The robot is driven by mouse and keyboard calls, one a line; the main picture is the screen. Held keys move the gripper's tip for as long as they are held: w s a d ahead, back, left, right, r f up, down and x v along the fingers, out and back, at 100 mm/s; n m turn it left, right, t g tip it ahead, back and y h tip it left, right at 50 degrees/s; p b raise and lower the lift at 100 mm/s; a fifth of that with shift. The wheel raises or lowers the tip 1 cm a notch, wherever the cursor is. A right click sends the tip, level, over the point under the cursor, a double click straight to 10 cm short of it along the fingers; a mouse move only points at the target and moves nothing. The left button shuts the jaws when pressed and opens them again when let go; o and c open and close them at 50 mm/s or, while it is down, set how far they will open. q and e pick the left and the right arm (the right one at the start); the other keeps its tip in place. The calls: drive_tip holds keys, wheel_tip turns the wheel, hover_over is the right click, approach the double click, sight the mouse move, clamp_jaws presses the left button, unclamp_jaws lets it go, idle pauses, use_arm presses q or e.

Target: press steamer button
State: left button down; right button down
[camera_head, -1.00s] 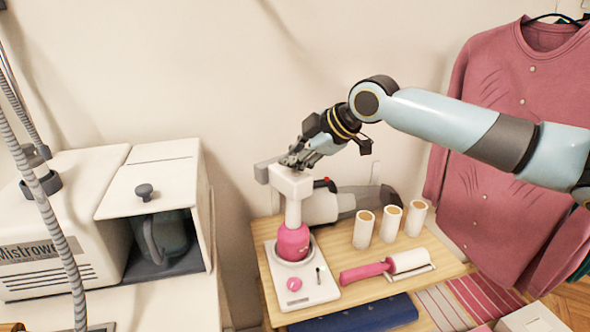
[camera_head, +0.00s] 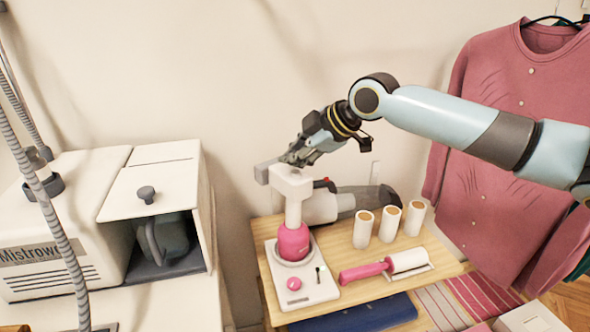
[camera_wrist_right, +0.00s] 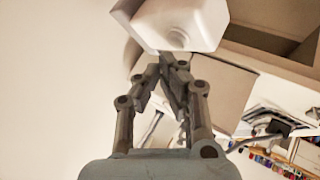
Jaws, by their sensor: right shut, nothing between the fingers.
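A steamer (camera_head: 294,196), white with a round pink lower part (camera_head: 293,243), stands upright on a white base plate (camera_head: 307,292) on the wooden table. The base carries a small round pink button-like disc (camera_head: 294,284). My right gripper (camera_head: 291,160) is shut and empty, with its fingertips at the top of the steamer's white head. In the right wrist view the closed fingertips (camera_wrist_right: 167,58) meet the edge of the white head (camera_wrist_right: 187,22); I cannot tell if they touch. My left gripper is out of view.
A white boxy machine (camera_head: 65,225) stands left. A pink shirt (camera_head: 490,150) hangs right.

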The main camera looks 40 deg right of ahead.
sight(293, 173)
wheel_tip(293, 173, up, 6)
drive_tip(key=p, duration=0.5)
idle(0.4)
